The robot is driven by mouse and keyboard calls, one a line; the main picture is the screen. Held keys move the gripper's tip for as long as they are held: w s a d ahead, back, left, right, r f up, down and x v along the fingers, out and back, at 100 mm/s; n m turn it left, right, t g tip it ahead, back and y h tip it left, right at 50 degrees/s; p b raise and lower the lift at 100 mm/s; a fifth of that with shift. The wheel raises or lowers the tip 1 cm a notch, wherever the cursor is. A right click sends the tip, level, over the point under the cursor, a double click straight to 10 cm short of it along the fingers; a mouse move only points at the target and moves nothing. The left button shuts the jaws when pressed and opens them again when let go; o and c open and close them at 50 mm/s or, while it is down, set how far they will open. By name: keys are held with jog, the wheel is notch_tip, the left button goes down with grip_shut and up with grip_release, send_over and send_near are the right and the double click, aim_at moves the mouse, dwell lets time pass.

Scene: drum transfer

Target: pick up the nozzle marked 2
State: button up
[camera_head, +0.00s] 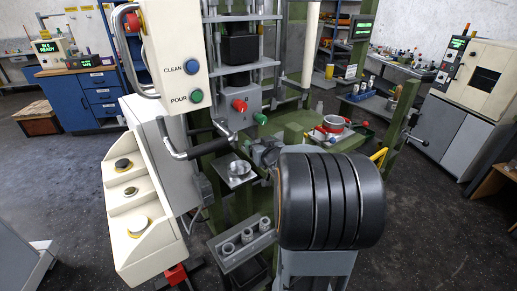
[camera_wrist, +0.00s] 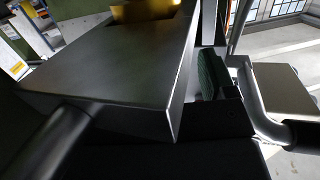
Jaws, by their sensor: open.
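Several small grey nozzles (camera_head: 247,236) stand in a row in a grey rack (camera_head: 232,264) at the lower middle of the head view. Their markings are too small to read, so I cannot tell which is number 2. What appears to be my gripper (camera_head: 265,154) is above and behind the rack, apart from it, partly hidden by the large black ribbed cylinder. Its jaws are open, and I see nothing held. The wrist view shows a dark flat plate (camera_wrist: 120,65) close up and a green ribbed piece (camera_wrist: 208,75); no nozzle can be made out there.
A small plate with a metal cup (camera_head: 239,169) stands above the rack. A black-gripped lever (camera_head: 185,152) juts out beside it. A cream control panel (camera_head: 138,215) is to the left. A red-rimmed pot (camera_head: 333,124) stands behind on a green bench. Dark floor is clear at right.

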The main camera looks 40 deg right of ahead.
jog(key=shift+c, duration=0.3)
jog(key=c, duration=1)
jog(key=shift+r, duration=0.1)
